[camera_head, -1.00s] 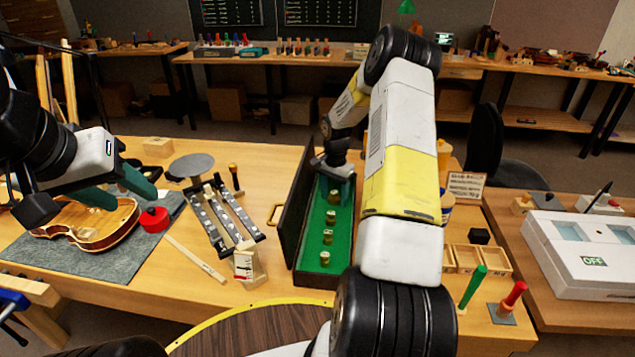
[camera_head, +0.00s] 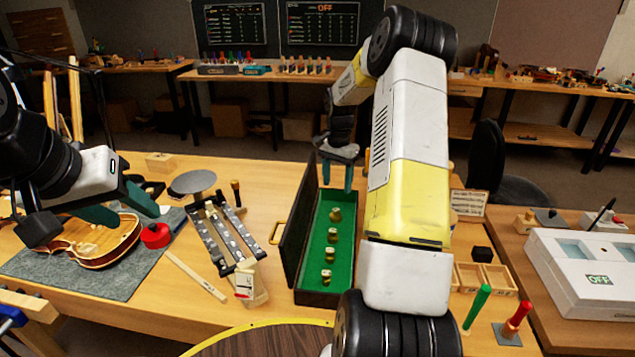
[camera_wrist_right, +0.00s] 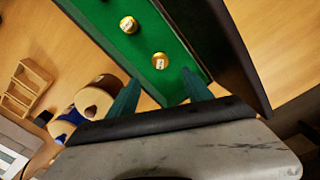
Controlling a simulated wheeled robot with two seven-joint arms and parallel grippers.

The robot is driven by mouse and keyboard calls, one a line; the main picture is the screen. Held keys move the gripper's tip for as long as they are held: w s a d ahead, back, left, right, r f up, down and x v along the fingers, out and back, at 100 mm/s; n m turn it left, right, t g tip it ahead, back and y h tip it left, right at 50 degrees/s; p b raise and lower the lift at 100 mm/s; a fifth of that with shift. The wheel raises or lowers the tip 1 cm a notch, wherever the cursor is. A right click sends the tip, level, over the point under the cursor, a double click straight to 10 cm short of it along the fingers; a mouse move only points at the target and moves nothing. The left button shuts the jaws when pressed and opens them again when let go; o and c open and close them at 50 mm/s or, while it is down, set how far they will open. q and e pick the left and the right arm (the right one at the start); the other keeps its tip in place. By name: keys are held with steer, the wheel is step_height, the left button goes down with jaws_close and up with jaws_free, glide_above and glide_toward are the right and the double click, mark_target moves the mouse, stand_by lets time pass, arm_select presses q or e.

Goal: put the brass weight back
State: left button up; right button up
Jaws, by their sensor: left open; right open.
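Several small brass weights stand in a row in a long green-lined case (camera_head: 313,298) with its dark lid raised on the left. The farthest brass weight (camera_head: 336,215) and the nearest brass weight (camera_head: 326,277) show in the head view. In the right wrist view, two of the weights (camera_wrist_right: 128,25) (camera_wrist_right: 160,60) show labelled tops. My right gripper (camera_head: 338,188) is open and empty above the far end of the case; its fingers (camera_wrist_right: 161,80) are apart, with a weight beyond them. My left gripper (camera_head: 137,212) is open and empty above the violin body (camera_head: 92,240).
A metal-railed rack (camera_head: 220,235) and a small wooden block with a card (camera_head: 250,288) stand left of the case. A wooden compartment tray (camera_head: 500,278) and green-handled tool (camera_head: 477,306) are at right.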

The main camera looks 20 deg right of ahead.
steer(key=s+a+r+n+t, duration=0.1)
steer(key=s+a+r+n, duration=0.1)
steer(key=s+a+r, duration=0.3)
steer(key=s+a+r+n+t, duration=0.1)
steer(key=s+r+n, duration=0.15)
steer(key=r, duration=0.45)
steer(key=s+a+r+n+t, duration=0.1)
steer(key=s+a+r, duration=0.3)
steer(key=s+r, duration=0.15)
steer(key=s+a+r+n+t+y, duration=0.1)
steer(key=s+a+r+n, duration=0.1)
steer(key=s, duration=0.7)
steer(key=s+a+r+n+t+y, duration=0.1)
steer(key=s+a+r+n+t, duration=0.1)
steer(key=s, duration=0.7)
steer(key=a+n, duration=0.1)
steer(key=a, duration=0.1)
steer(key=shift+a+r+n, duration=0.15)
steer(key=shift+a+n, duration=0.15)
steer(key=shift+n, duration=0.05)
